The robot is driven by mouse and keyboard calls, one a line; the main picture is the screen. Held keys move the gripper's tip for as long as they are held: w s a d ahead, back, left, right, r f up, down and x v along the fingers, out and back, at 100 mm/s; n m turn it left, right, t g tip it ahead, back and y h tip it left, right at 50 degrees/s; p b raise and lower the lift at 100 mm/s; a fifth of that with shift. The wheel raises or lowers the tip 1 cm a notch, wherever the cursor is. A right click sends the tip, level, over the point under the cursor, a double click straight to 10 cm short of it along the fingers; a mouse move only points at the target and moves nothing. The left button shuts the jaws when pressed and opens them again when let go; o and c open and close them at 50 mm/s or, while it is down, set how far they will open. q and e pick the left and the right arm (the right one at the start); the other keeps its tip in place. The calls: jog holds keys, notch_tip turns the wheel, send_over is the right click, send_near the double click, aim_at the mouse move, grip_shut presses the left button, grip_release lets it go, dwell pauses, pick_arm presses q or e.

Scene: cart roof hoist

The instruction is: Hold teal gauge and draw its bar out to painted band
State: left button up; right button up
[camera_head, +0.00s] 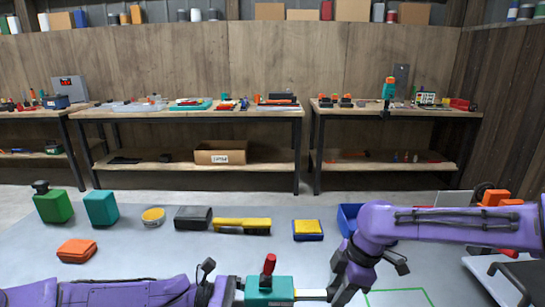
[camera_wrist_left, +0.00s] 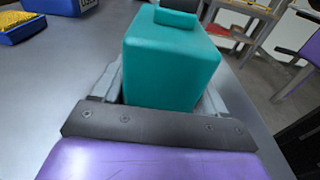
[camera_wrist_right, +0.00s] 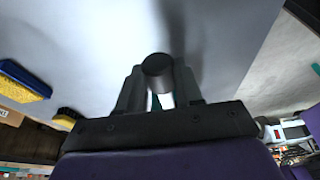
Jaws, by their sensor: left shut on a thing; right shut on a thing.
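The teal gauge (camera_head: 268,287) is at the bottom middle of the head view, with a red knob (camera_head: 269,265) on top. My left gripper (camera_head: 241,291) is shut on its body; the teal block (camera_wrist_left: 170,65) fills the jaws in the left wrist view. A pale bar (camera_head: 310,294) sticks out of the gauge's right side. My right gripper (camera_head: 331,292) is shut at the bar's outer end. In the right wrist view a dark round end piece (camera_wrist_right: 157,68) sits between the fingers, with pale bar (camera_wrist_right: 165,100) behind it. I cannot make out a painted band.
On the grey surface lie a yellow-topped brush (camera_head: 242,226), a yellow and blue sponge (camera_head: 308,230), an orange block (camera_head: 76,250), green and teal containers (camera_head: 101,208) and a blue bin (camera_head: 348,217). A green outline (camera_head: 398,298) is marked at the bottom right. Workbenches stand behind.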

jog(key=shift+d, duration=0.45)
dwell(0.5)
jog(key=shift+d, duration=0.4)
jog(key=o, duration=1.1)
jog(key=shift+v, duration=3)
